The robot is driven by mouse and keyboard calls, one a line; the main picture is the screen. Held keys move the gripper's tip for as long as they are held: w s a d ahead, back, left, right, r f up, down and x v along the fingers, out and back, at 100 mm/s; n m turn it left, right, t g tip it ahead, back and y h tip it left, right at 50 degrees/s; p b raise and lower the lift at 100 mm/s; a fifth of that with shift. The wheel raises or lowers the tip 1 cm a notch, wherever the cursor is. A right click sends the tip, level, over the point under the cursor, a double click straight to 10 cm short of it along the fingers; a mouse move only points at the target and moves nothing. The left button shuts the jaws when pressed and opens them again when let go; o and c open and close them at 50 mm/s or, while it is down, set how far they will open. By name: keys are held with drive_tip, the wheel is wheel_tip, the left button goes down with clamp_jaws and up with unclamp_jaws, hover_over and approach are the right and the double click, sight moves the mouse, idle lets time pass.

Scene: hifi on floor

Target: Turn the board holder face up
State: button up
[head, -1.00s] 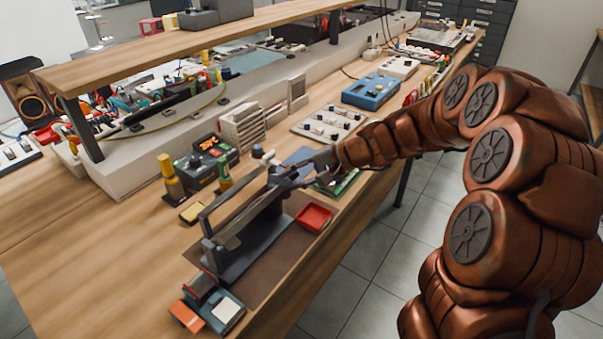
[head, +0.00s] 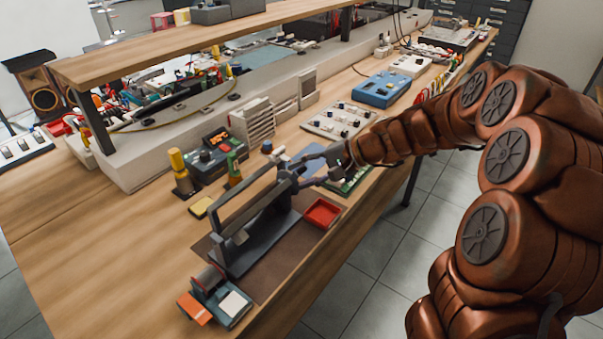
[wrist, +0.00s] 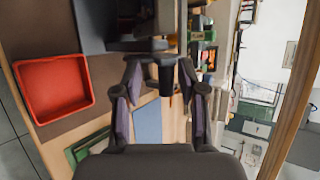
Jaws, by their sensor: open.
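The board holder (head: 272,244) stands on a brown mat (head: 281,271) on the bench, with a dark grey base and a long raised grey frame bar along it. My gripper (head: 292,172) is at the holder's far end. Its fingers are spread. In the wrist view my gripper (wrist: 160,80) is open, with a dark knob-like end piece of the holder (wrist: 166,76) showing between the fingers. I cannot tell whether the fingers touch it. The holder's grey base also shows at the top of the wrist view, partly cut off.
A red tray (head: 322,213) lies right of the holder, close to the bench edge. A small orange and grey device (head: 219,300) sits at its near end. A soldering station (head: 213,156), bottles and a yellow sponge (head: 201,207) stand to the left. Bare bench lies at the near left.

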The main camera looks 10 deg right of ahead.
drive_tip(key=v, duration=1.1)
drive_tip(key=shift+s, duration=0.15)
drive_tip(key=shift+r, duration=0.1)
drive_tip(key=shift+c, duration=0.2)
